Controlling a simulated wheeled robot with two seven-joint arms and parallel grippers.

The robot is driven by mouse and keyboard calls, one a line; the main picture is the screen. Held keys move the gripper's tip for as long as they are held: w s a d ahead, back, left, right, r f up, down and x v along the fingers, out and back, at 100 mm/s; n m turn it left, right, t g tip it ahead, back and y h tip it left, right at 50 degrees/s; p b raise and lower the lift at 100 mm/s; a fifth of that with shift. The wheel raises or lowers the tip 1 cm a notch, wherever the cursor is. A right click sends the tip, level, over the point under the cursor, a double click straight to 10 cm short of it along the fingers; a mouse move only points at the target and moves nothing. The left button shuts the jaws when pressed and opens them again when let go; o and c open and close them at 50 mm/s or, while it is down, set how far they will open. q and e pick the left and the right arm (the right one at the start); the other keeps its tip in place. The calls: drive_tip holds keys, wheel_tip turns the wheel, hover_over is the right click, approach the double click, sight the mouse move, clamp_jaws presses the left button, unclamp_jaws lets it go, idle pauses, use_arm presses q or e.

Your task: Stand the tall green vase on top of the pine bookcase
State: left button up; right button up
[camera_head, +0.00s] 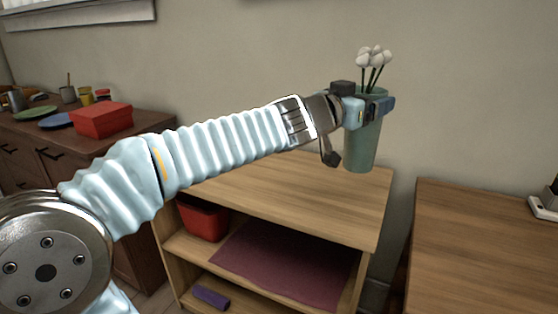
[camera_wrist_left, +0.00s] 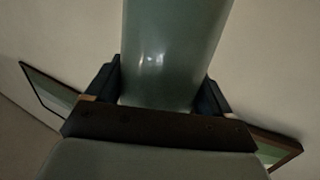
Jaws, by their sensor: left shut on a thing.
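The tall green vase (camera_head: 361,150) holds several white flowers on green stems and is upright in the head view. My left gripper (camera_head: 372,107) is shut around its upper part. The vase also fills the top middle of the left wrist view (camera_wrist_left: 172,50), between the two dark fingers (camera_wrist_left: 160,90). The pine bookcase (camera_head: 300,195) stands below, and the vase's base shows against the back right part of its bare top. I cannot tell whether the base touches the top or hangs above it. My right gripper is not in view.
A red bin (camera_head: 203,218), a maroon mat (camera_head: 285,262) and a purple object (camera_head: 210,297) are on the bookcase's shelves. A dark sideboard (camera_head: 50,150) with a red box (camera_head: 102,120) stands left. A wooden table (camera_head: 480,240) stands right, across a gap. The wall is behind.

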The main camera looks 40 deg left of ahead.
use_arm(q)
drive_tip(key=w+a+f+b, duration=0.3)
drive_tip(key=w+a+f, duration=0.4)
drive_tip(key=a+f, duration=0.4)
drive_tip(key=shift+a+f, duration=0.4)
drive_tip(key=shift+f, duration=0.6)
drive_tip(key=o, duration=1.3)
drive_tip(key=shift+o, duration=0.2)
drive_tip(key=s+a, duration=0.2)
drive_tip(key=s, duration=1)
